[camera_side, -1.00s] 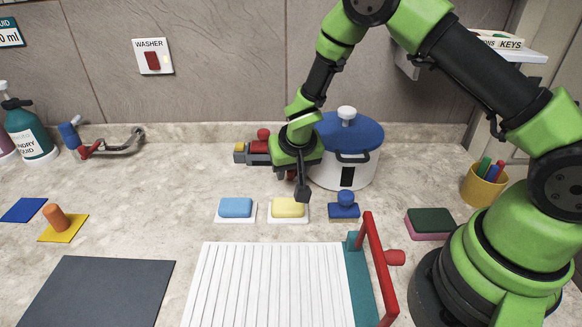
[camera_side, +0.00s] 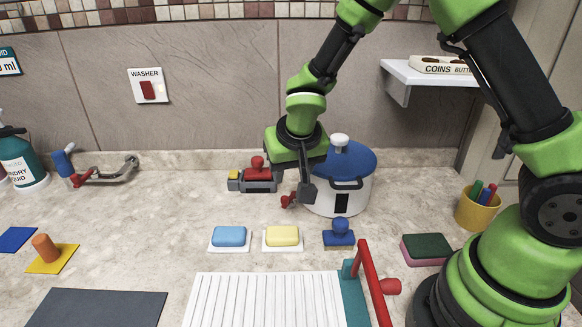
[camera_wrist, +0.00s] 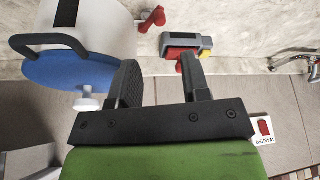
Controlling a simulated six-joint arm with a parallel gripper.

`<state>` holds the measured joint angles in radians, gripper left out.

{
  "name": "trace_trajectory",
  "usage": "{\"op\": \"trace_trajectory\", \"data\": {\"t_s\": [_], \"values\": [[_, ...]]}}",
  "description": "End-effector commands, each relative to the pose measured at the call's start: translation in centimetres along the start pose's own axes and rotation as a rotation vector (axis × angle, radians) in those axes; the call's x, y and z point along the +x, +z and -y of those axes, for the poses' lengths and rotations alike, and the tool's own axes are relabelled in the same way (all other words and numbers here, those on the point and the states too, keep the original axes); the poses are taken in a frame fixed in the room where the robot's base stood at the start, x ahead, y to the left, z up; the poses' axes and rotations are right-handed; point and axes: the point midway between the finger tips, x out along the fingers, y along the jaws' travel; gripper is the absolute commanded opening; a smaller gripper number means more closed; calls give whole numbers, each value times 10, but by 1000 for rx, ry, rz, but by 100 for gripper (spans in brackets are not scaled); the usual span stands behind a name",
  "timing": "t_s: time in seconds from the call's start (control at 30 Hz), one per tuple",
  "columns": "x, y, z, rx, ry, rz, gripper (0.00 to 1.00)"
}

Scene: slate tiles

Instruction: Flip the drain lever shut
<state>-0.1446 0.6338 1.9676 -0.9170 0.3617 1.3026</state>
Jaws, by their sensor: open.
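A metal pipe fitting (camera_side: 112,172) lies at the back left by the wall, with a red valve part and a blue lever (camera_side: 63,164) that stands up, tilted; I take this as the drain lever. The pipe also shows at the right edge of the wrist view (camera_wrist: 293,59). My gripper (camera_side: 306,192) is far to the right of the lever, above the counter in front of the pot's left side. In the wrist view my gripper (camera_wrist: 160,72) has its fingers apart, with nothing between them. One finger is largely hidden in the side view.
A blue-lidded pot (camera_side: 357,195) stands close to my gripper. A grey box with a red knob (camera_side: 257,168) is just left of it. Soaps, a blue stamp (camera_side: 339,233) and a ribbed board (camera_side: 265,300) lie in front. Counter between box and pipe is clear.

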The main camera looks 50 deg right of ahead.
Motion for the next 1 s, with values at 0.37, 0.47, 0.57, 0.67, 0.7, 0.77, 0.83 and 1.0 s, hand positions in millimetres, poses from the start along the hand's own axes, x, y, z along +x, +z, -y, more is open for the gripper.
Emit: {"op": "trace_trajectory", "data": {"t_s": [0.37, 0.47, 0.57, 0.67, 0.7, 0.77, 0.83, 1.0], "values": [[-3, 0, 1, 8, 3, 1, 43], [-2, -2, 7, 110, 47, 0, 43], [-1, -3, 14, 260, 109, 1, 43], [0, -3, 17, 351, 146, 1, 43], [3, -2, 16, 365, 154, 2, 43], [8, -2, 15, 370, 157, 3, 43], [19, -1, 13, 369, 158, 4, 43], [51, 0, 8, 366, 157, 5, 43]]}}
